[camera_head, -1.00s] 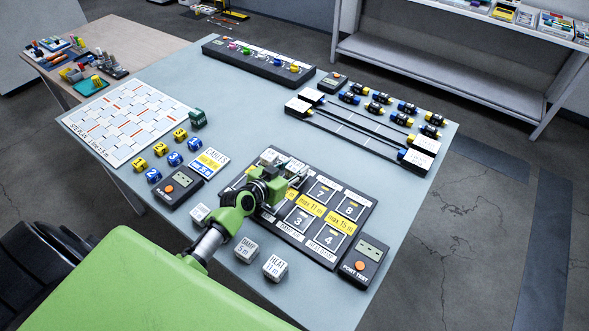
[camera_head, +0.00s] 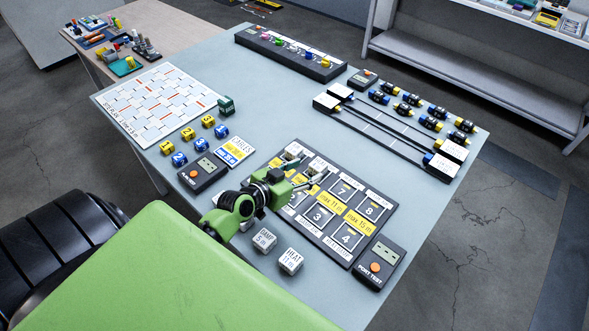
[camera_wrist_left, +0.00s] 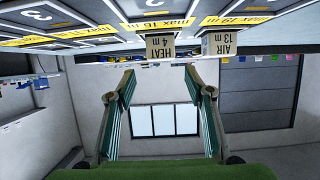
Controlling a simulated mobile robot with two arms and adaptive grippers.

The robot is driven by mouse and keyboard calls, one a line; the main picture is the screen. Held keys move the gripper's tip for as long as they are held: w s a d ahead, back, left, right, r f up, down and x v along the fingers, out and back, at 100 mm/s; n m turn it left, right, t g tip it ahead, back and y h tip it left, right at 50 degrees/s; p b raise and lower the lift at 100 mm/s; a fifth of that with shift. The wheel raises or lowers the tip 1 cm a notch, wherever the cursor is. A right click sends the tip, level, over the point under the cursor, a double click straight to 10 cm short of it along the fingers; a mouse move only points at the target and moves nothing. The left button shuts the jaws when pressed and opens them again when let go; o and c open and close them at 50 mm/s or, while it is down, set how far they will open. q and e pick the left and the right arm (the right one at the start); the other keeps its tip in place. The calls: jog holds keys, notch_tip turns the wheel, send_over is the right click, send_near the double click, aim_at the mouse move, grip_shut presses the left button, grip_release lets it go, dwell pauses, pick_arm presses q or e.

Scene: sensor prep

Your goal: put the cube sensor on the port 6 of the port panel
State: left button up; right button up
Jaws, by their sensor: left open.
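The black port panel (camera_head: 361,262) lies on the table with numbered ports and yellow length labels; ports 3, 4, 7 and 8 show empty. In the left wrist view, upside down, a cube marked HEAT 4 m (camera_wrist_left: 160,47) and a cube marked AIR 13 m (camera_wrist_left: 222,43) stand side by side on the panel. In the head view they sit in the back row, left of port 7, where 6 and 5 fall. My left gripper (camera_head: 304,172) is open and empty in front of them, its fingers apart (camera_wrist_left: 160,78). My right gripper is out of view.
Cubes marked DAMP 5 m (camera_head: 264,240) and HEAT 11 m (camera_head: 290,260) stand on the table in front of the panel. A port tester (camera_head: 378,265) lies at its right end.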

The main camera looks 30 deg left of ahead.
pick_arm(q)
jog(key=shift+v, duration=2.2)
jog(key=shift+w+r, duration=0.1)
jog(key=shift+a, duration=0.1)
